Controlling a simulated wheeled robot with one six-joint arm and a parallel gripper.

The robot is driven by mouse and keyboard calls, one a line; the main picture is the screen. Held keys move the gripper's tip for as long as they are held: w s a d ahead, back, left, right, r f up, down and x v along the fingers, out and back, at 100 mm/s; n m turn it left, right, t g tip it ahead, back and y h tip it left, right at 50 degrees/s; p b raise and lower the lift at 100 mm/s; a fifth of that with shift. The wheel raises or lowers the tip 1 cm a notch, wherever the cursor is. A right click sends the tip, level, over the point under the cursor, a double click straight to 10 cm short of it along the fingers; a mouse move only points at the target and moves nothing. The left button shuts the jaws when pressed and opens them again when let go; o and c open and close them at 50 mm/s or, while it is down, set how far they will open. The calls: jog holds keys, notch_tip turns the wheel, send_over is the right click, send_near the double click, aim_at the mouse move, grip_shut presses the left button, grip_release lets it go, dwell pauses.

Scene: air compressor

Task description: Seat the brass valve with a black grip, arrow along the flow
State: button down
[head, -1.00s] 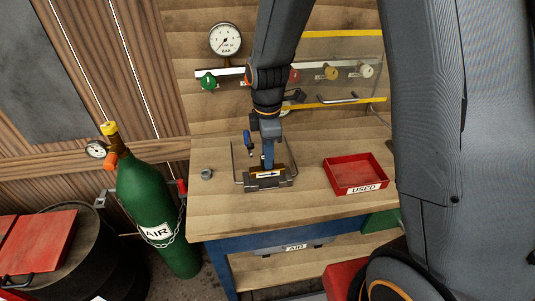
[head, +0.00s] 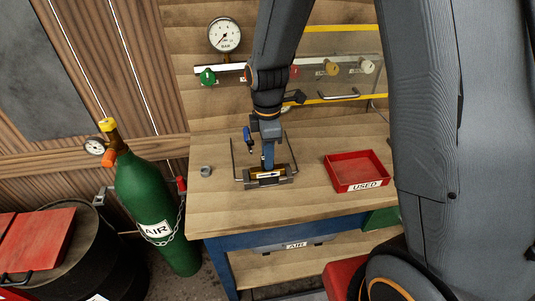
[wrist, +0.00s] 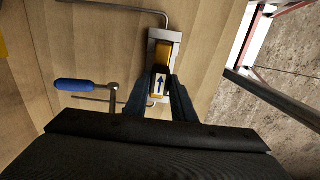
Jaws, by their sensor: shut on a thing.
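My gripper (head: 268,166) points down over the bench and is shut on the brass valve (head: 268,174). In the wrist view, the valve (wrist: 160,87) shows between the two fingers (wrist: 160,98). A white label with a dark blue arrow is on its upper face, and the arrow points up in the picture. A grey metal holder (head: 282,181) lies directly below the valve; in the wrist view its grey end (wrist: 167,34) sticks out past the fingers. I cannot tell whether the valve touches the holder's bottom.
Thin bent metal rods stand around the holder. A blue-handled tool (head: 247,134) is close on the left, also in the wrist view (wrist: 78,86). A grey ring (head: 206,171) lies further left. A red USED tray (head: 340,186) stands right. Bench between is clear.

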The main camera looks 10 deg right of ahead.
jog(key=shift+f+b, duration=0.3)
jog(key=shift+f, duration=0.3)
jog(key=c, duration=1.2)
grip_release()
jog(key=shift+r, duration=0.1)
notch_tip(320, 180, up, 5)
jog(key=p, duration=0.4)
jog(key=shift+r+b, duration=1.25)
jog(key=shift+r, duration=2.45)
jog(key=s+d+f+m+b, duration=0.2)
jog(key=s+d+m, duration=0.1)
jog(key=m, duration=0.3)
jog(key=s+d+f+m+t+b, duration=0.1)
jog(key=s+d+f+m+b, duration=0.1)
jog(key=m, duration=0.4)
jog(key=s+d+f+m+b, duration=0.2)
jog(key=s+d+f+m, duration=0.1)
jog(key=s+d+m, duration=0.1)
jog(key=shift+s+d+f+m, duration=0.25)
jog(key=shift+s+m, duration=0.25)
jog(key=shift+m, duration=0.5)
